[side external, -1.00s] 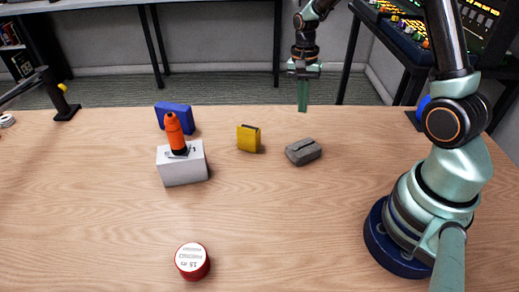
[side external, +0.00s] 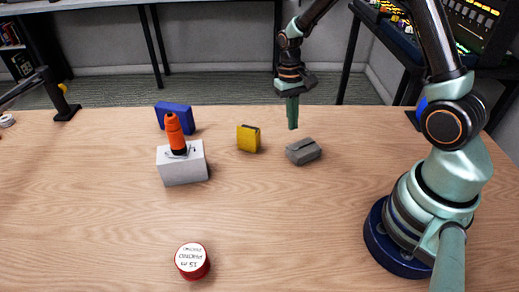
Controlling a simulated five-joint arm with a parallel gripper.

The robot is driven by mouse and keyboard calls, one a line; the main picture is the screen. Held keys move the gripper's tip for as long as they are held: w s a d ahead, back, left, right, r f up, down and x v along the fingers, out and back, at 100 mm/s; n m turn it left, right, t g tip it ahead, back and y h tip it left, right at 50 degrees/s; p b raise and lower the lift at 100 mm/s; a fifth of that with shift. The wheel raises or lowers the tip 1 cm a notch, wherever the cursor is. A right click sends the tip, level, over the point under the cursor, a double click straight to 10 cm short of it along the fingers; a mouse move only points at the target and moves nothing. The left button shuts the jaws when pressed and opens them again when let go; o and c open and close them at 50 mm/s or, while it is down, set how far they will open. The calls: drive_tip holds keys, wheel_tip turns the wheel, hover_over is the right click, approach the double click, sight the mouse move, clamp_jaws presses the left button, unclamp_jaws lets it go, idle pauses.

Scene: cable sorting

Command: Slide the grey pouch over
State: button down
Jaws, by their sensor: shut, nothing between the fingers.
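The grey pouch (side external: 303,152) lies on the wooden table, right of the middle. My gripper (side external: 293,127) is shut and empty, pointing down. In the picture its fingertips show just above the pouch's far left side, with a small gap between them. I cannot tell how high the tips are above the table.
A small yellow item (side external: 248,139) stands close left of the pouch. Further left are a white box (side external: 183,168), an orange-handled tool (side external: 174,130) on it, and a blue box (side external: 177,113). A red-rimmed spool (side external: 192,261) lies near the front. The table (side external: 290,215) in front of the pouch is clear.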

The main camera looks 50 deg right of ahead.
sight(304, 147)
drive_tip(key=s, duration=0.2)
drive_tip(key=s+a, duration=0.2)
drive_tip(key=s, duration=0.1)
drive_tip(key=shift+s+a, duration=0.2)
drive_tip(key=shift+s, duration=0.15)
drive_tip(key=shift+s+a+f, duration=0.1)
drive_tip(key=shift+s+f, duration=0.1)
drive_tip(key=shift+s, duration=0.05)
drive_tip(key=shift+w+f, duration=0.1)
drive_tip(key=shift+f, duration=0.55)
drive_tip(key=shift+w+d, duration=0.3)
drive_tip(key=shift+w, duration=0.4)
drive_tip(key=shift+w+d, duration=0.35)
drive_tip(key=shift+w, duration=0.35)
drive_tip(key=shift+w+d, duration=0.3)
drive_tip(key=shift+w, duration=0.4)
drive_tip(key=shift+r, duration=0.8)
